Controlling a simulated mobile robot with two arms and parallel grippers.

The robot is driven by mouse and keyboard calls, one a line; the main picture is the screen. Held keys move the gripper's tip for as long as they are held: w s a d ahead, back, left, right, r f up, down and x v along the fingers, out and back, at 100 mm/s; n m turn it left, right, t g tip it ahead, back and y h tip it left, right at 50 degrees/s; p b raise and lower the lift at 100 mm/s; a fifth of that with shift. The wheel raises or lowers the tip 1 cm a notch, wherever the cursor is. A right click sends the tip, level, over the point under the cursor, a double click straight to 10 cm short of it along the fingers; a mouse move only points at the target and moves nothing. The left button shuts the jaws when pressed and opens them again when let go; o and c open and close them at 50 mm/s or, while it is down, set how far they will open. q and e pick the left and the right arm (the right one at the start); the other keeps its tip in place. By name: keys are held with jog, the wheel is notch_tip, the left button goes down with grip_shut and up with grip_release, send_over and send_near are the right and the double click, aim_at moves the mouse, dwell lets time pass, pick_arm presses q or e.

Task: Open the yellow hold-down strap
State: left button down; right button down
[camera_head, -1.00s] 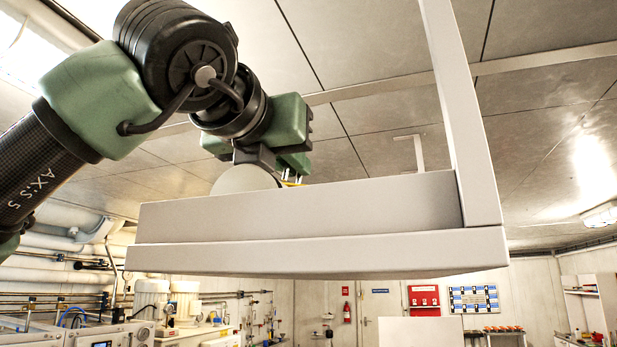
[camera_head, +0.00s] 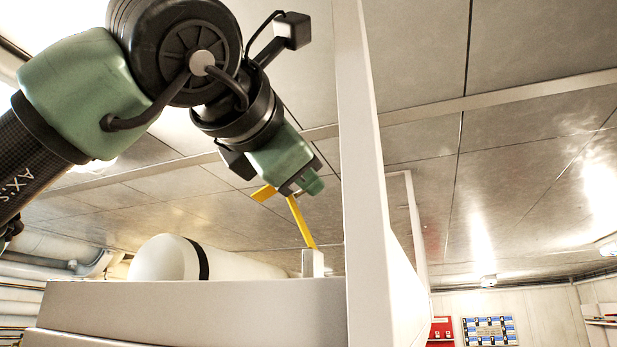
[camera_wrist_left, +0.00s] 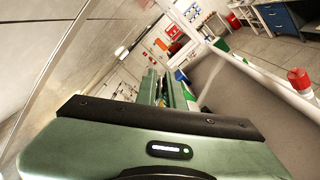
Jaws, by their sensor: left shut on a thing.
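The yellow hold-down strap (camera_head: 301,222) stands raised at a slant above a white cylinder (camera_head: 222,262) with a black band. Its lower end meets a small pale bracket (camera_head: 312,262) beside the cylinder. A short yellow part (camera_head: 264,192) sticks out to the left at its upper end. My left gripper (camera_head: 296,188) is shut on the strap's upper end, and its jaws hide the grip itself. In the left wrist view my left gripper (camera_wrist_left: 160,88) points away over the room, and I cannot make out the strap there. My right gripper is not in view.
A pale grey box-like ledge (camera_head: 200,305) hides the lower part of the cylinder. A tall pale post (camera_head: 368,170) rises close to the right of my left gripper.

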pick_arm(q)
jog(key=shift+s+d+m, duration=0.2)
jog(key=shift+d+m, duration=0.2)
jog(key=shift+d, duration=0.1)
jog(key=shift+s+d+f, duration=0.1)
jog(key=shift+d+f, duration=0.15)
jog(key=shift+d, duration=0.35)
jog(key=shift+s+d+f, duration=0.1)
jog(key=shift+d+f, duration=0.1)
jog(key=shift+d, duration=0.4)
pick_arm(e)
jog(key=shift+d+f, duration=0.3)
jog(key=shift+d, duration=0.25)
pick_arm(q)
jog(key=c, duration=1.6)
grip_release()
jog(key=shift+o, duration=0.2)
jog(key=shift+a+r, duration=0.15)
jog(key=shift+a, duration=0.2)
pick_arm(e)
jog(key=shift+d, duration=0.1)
pick_arm(q)
jog(key=shift+w, duration=0.1)
jog(key=shift+d+r, duration=0.1)
jog(key=shift+r, duration=0.05)
